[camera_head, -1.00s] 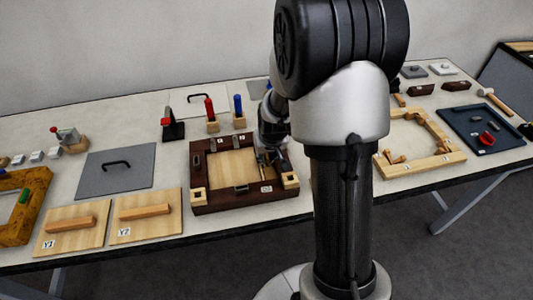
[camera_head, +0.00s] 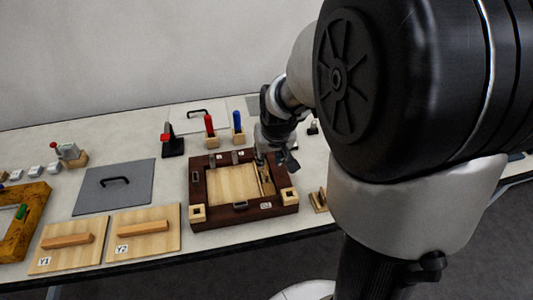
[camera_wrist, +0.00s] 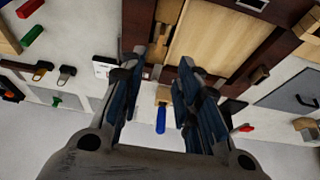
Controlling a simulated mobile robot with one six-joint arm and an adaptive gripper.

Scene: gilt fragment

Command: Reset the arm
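My gripper (camera_head: 277,158) is above the right part of a dark wooden frame (camera_head: 235,215) with a pale wood panel (camera_head: 232,185) inside. In the wrist view my gripper (camera_wrist: 162,68) has its two fingers apart, with nothing held between them. The frame (camera_wrist: 237,88) fills the top of the wrist view, with the panel (camera_wrist: 220,40) inside it. A blue-handled tool (camera_wrist: 160,120) shows between the fingers, beyond them. My large arm joints hide the right part of the table in the head view.
Behind the frame stand a red-handled tool (camera_head: 209,126), a blue-handled tool (camera_head: 238,120) and a black stand (camera_head: 172,146). To the left lie a grey plate (camera_head: 115,187) and boards Y1 (camera_head: 67,243) and Y2 (camera_head: 146,233). A yellow-brown frame (camera_head: 30,222) is at far left.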

